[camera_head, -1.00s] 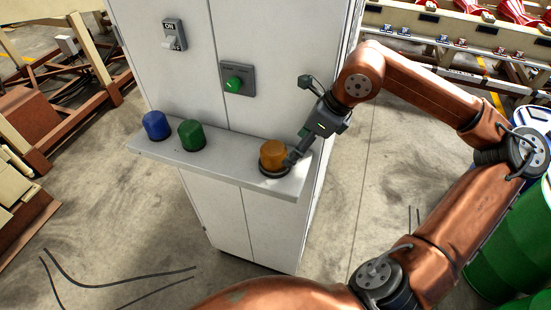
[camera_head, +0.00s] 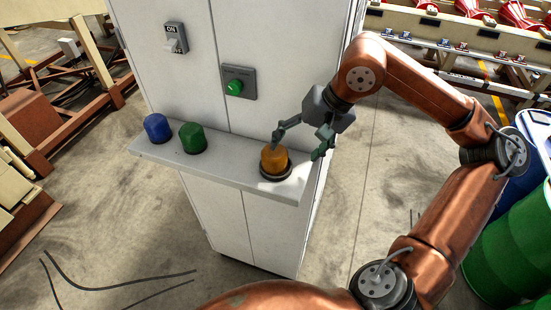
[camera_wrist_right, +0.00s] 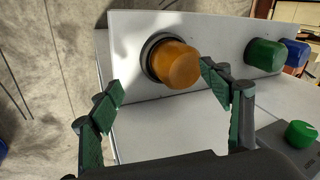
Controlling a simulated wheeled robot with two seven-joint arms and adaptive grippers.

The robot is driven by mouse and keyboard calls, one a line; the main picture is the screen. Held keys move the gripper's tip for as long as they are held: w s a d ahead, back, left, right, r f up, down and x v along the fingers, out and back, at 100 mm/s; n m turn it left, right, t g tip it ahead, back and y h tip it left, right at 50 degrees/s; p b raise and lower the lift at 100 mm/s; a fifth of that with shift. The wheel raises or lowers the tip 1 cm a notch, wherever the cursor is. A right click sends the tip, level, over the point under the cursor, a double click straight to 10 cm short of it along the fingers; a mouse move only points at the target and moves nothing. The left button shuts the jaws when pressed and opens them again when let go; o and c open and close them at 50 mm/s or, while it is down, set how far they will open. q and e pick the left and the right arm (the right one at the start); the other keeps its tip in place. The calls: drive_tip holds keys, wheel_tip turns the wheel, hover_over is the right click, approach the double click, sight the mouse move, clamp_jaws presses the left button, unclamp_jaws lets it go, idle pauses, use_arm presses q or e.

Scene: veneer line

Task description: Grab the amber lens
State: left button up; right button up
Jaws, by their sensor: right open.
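The amber lens (camera_head: 274,158) sits upright on a dark round base near the right end of the grey shelf on the white cabinet. My right gripper (camera_head: 297,146) is open and empty, with one finger behind the lens and the other to its right. In the right wrist view the amber lens (camera_wrist_right: 176,64) lies ahead of the open right gripper (camera_wrist_right: 162,82), nearer the finger on the right. I cannot tell whether that finger touches it. My left gripper is not in view.
A green lens (camera_head: 192,137) and a blue lens (camera_head: 157,126) stand on the shelf (camera_head: 225,168) to the left. Above are an ON switch (camera_head: 175,38) and a green button (camera_head: 235,87) on the cabinet. Green and blue drums (camera_head: 510,245) stand at right.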

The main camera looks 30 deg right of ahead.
sight(278, 152)
drive_tip(key=n, duration=0.2)
drive_tip(key=w+a+n, duration=0.1)
drive_tip(key=n, duration=0.2)
drive_tip(key=w+a+r+n+h, duration=0.1)
drive_tip(key=n, duration=0.1)
drive_tip(key=shift+n, duration=0.4)
drive_tip(key=shift+w+a+r+n+t+h, duration=0.1)
drive_tip(key=shift+w+a+n+t+h, duration=0.05)
drive_tip(key=shift+n, duration=0.35)
drive_tip(key=shift+w+a+r+n+t+h, duration=0.1)
drive_tip(key=shift+a+n+t+h, duration=0.05)
drive_tip(key=shift+n, duration=0.35)
drive_tip(key=shift+x, duration=1.2)
drive_tip(key=x, duration=0.1)
drive_tip(key=p+x, duration=0.1)
drive_tip(key=x, duration=0.1)
drive_tip(key=p+x, duration=0.1)
drive_tip(key=shift+s+d+f, duration=0.1)
drive_tip(key=shift+s+f, duration=0.15)
drive_tip(key=shift+f, duration=0.2)
drive_tip(key=shift+w+f, duration=0.2)
drive_tip(key=shift+f, duration=0.2)
drive_tip(key=c, duration=1.3)
